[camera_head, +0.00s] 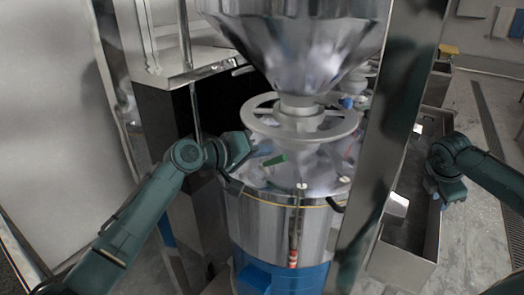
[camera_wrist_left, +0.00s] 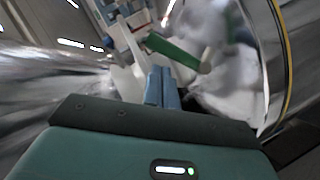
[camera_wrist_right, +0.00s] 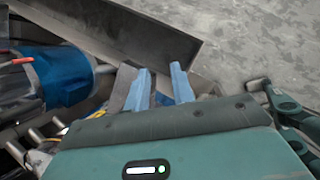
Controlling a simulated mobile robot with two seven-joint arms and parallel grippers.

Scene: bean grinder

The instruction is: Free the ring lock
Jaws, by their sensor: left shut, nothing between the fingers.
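A grey spoked ring (camera_head: 350,122) sits around the neck under the hopper; I cannot tell whether it is the ring lock. A green handle (camera_head: 274,160) lies just below it on the machine's lid, and it also shows in the left wrist view (camera_wrist_left: 172,50). My left gripper (camera_head: 248,148) is at the left of the ring, close to the green handle. Its blue fingers (camera_wrist_left: 162,88) are together and empty, pointing towards the handle without clearly touching it. My right gripper (camera_head: 434,188) is far to the right of the machine, with its fingers (camera_wrist_right: 160,87) apart and empty.
The steel hopper (camera_head: 300,35) hangs above the ring. Below is a steel drum (camera_head: 262,215) on a blue base (camera_head: 275,278). A slanted steel post (camera_head: 385,130) stands between the machine and my right arm. A metal trough (camera_head: 405,262) is at the right.

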